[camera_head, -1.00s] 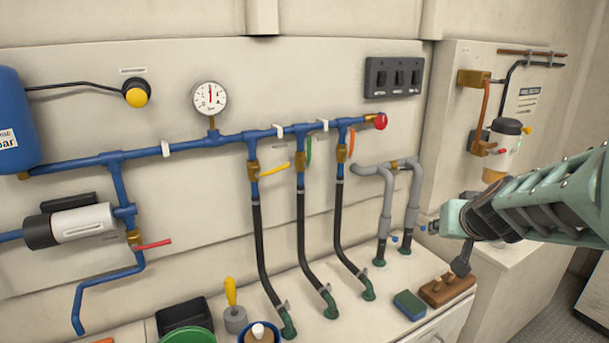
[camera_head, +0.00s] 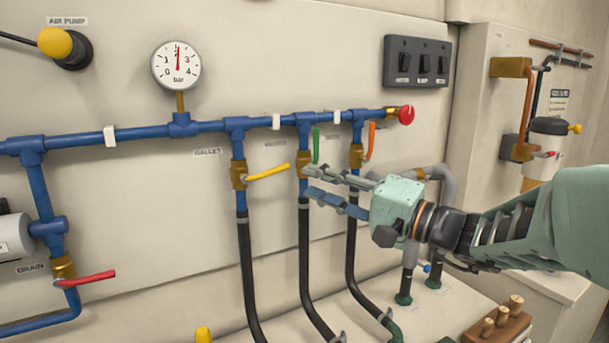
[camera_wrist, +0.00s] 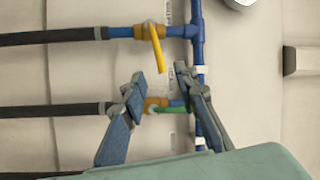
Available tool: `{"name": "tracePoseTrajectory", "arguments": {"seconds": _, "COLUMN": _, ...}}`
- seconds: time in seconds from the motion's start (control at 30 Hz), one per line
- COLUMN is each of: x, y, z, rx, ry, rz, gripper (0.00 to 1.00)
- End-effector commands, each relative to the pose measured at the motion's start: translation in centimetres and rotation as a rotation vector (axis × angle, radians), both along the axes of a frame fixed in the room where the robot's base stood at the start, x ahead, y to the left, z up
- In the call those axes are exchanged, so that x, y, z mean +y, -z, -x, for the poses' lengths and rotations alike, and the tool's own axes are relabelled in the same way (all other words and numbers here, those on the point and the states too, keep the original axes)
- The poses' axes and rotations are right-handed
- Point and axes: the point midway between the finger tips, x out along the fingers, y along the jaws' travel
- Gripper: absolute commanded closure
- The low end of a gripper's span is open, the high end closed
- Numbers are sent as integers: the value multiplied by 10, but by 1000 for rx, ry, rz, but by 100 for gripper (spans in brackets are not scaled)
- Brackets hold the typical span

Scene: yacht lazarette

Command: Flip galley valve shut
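The galley valve has a brass body (camera_head: 238,175) on the left of three blue branch pipes, beside a label reading GALLEY (camera_head: 208,153). Its yellow lever (camera_head: 268,172) points right, across the pipe and slightly up. In the wrist view, the yellow lever (camera_wrist: 157,52) hangs across the horizontal pipe, beyond the fingertips. My gripper (camera_head: 306,181) is open and empty, its fingers pointing left just right of the lever tip. In the wrist view, my gripper (camera_wrist: 159,75) shows its two fingers apart, with the green-levered valve (camera_wrist: 156,104) visible between them. I cannot tell the exact gap to the yellow lever.
The green lever (camera_head: 316,145) and orange lever (camera_head: 370,140) stand along their pipes close to my gripper. A red knob (camera_head: 406,115) ends the manifold. A red drain lever (camera_head: 88,278) is lower left. A switch panel (camera_head: 417,62) is above. Black hoses (camera_head: 246,265) hang below.

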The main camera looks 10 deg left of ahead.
Motion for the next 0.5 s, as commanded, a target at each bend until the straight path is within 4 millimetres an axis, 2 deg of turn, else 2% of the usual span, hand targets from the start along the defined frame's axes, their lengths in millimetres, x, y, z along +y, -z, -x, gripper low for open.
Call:
{"name": "tracePoseTrajectory", "arguments": {"seconds": 0.3, "x": 52, "y": -6, "z": -27, "rx": 3, "ry": -4, "rz": 2, "gripper": 72}}
{"name": "tracePoseTrajectory", "arguments": {"seconds": 0.5, "x": 77, "y": -9, "z": -41, "rx": 2, "ry": -2, "rz": 3, "gripper": 72}}
